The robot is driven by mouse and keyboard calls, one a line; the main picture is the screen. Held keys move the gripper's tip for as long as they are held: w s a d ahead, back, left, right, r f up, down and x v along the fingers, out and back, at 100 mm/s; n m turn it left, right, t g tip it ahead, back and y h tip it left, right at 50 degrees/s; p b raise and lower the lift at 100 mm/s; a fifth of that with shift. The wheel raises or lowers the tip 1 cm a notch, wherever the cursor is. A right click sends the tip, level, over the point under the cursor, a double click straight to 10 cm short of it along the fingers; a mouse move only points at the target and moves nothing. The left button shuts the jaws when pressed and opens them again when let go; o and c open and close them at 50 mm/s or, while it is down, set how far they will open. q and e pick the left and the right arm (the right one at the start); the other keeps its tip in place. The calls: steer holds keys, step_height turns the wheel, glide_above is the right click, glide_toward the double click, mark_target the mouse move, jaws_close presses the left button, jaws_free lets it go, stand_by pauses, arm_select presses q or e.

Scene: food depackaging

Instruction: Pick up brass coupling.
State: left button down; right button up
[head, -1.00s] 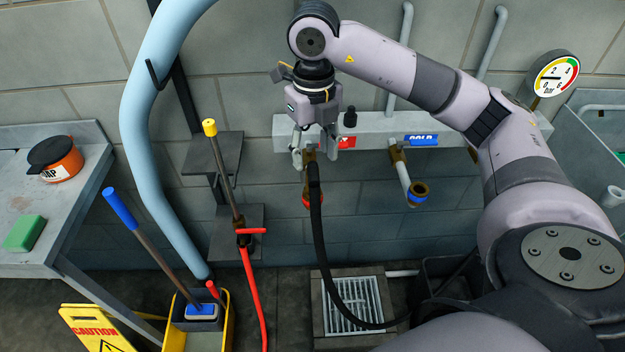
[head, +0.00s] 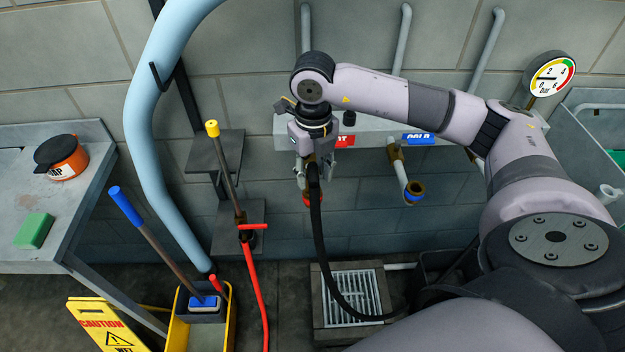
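A black hose (head: 316,225) hangs below the hot outlet, with a red ring (head: 306,200) behind its upper end. Brass-coloured metal (head: 311,159) shows at that upper end, mostly hidden by my gripper. My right gripper (head: 312,174) points down there, with one finger on each side of the hose's top end. Whether the fingers press on the coupling is too small to tell. My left gripper is not in view.
The grey manifold (head: 372,128) with red and blue labels runs along the wall behind my arm. A floor drain (head: 352,297) lies below. A red hose with a wand (head: 226,170), a yellow mop bucket (head: 230,320) and a bench (head: 85,215) stand left.

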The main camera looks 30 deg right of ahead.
jaws_close()
stand_by(0.6)
